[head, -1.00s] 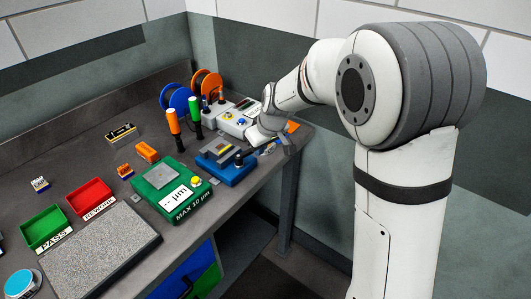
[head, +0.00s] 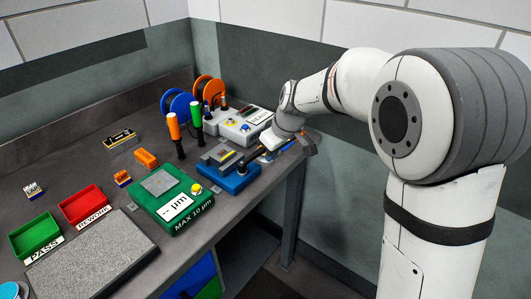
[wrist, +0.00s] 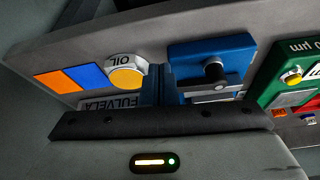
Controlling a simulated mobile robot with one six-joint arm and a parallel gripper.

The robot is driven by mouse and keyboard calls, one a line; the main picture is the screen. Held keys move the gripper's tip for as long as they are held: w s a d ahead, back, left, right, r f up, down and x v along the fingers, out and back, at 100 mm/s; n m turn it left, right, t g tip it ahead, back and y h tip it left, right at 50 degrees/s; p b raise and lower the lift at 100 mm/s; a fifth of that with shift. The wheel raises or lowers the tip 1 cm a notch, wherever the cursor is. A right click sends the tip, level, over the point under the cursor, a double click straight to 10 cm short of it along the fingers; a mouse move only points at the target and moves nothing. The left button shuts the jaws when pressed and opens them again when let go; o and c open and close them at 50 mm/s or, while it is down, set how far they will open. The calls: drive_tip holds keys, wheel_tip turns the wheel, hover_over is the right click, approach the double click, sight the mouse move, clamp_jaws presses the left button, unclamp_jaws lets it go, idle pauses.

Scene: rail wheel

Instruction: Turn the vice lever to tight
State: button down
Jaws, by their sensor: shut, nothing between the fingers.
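The blue vice (head: 234,179) stands on the bench near its right front edge, with grey jaws on top. Its black lever (head: 251,158) points from the vice body toward the upper right. My gripper (head: 277,146) is shut and empty, close to the lever's outer end; I cannot tell whether they touch. In the wrist view the blue vice (wrist: 235,50) shows at upper right with the lever's dark knob (wrist: 214,70) facing me.
A green gauge block (head: 172,203), a grey device (head: 240,128), screwdrivers (head: 196,122), spools (head: 210,90) and red (head: 85,204) and green (head: 36,235) trays fill the bench.

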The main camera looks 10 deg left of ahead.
drive_tip(key=d+f+v, duration=0.1)
drive_tip(key=d+v, duration=0.1)
drive_tip(key=v, duration=0.8)
drive_tip(key=w+d+f+t+h+p, duration=0.1)
drive_tip(key=w+d+f+t+p, duration=0.1)
drive_tip(key=w+d+f+t, duration=0.75)
drive_tip(key=s+a+f+g+y+p, duration=0.1)
drive_tip(key=s+a+y, duration=0.1)
drive_tip(key=s+y, duration=0.5)
drive_tip(key=s+a+g+y+p, duration=0.1)
drive_tip(key=s+a+y, duration=0.1)
drive_tip(key=s+y, duration=0.45)
drive_tip(key=shift+h, duration=0.55)
drive_tip(key=p+x, duration=0.1)
drive_tip(key=x, duration=0.3)
drive_tip(key=p+x, duration=0.1)
drive_tip(key=x, duration=0.3)
drive_tip(key=s+p+x, duration=0.1)
drive_tip(key=p+x, duration=0.1)
drive_tip(key=x, duration=0.2)
drive_tip(key=shift+a, duration=0.35)
drive_tip(key=shift+w+a+f, duration=0.1)
drive_tip(key=shift+w+a, duration=0.15)
drive_tip(key=shift+a, duration=0.1)
